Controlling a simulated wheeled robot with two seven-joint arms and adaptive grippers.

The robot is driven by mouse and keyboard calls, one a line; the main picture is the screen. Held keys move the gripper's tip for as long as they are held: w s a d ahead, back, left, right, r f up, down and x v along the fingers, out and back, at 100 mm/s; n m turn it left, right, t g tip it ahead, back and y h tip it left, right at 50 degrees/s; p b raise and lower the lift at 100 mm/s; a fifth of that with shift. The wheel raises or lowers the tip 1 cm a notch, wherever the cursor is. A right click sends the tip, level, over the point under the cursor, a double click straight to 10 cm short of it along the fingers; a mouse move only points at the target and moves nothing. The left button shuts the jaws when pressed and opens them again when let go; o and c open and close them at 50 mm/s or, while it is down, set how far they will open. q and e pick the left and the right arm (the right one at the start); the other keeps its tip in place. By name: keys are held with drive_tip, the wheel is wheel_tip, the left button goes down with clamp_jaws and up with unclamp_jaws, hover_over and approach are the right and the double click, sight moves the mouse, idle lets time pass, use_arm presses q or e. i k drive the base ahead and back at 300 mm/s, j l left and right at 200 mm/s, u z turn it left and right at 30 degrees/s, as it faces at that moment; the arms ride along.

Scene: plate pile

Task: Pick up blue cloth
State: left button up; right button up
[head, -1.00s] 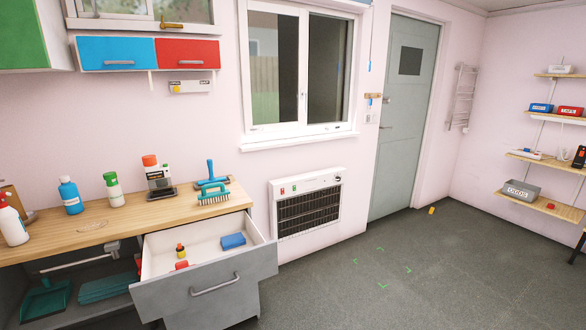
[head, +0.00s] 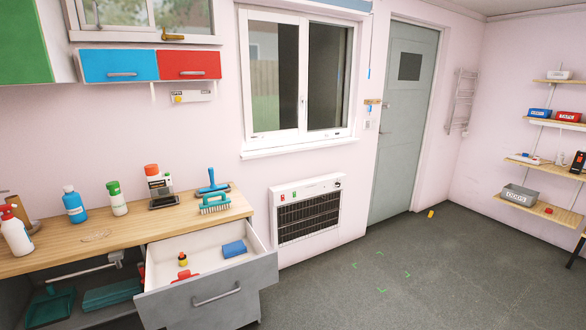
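A blue folded block-like item (head: 234,249), which may be the blue cloth, lies in the open drawer (head: 214,292) at its back right. A small dark and yellow item (head: 183,259) and a red item (head: 184,276) lie to its left in the same drawer. Neither of my grippers shows in the head view.
The wooden counter (head: 150,226) above the drawer holds a spray bottle (head: 15,232), a blue bottle (head: 74,205), a green-capped bottle (head: 117,199) and a teal brush (head: 215,203). A heater (head: 306,209) hangs on the wall.

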sight(237, 247)
drive_tip(key=i+j, duration=0.15)
drive_tip(key=j, duration=0.2)
drive_tip(key=i+j, duration=0.1)
drive_tip(key=j, duration=0.25)
drive_tip(key=i+j, duration=0.15)
drive_tip(key=j, duration=0.2)
drive_tip(key=i+j, duration=0.15)
drive_tip(key=j, duration=0.2)
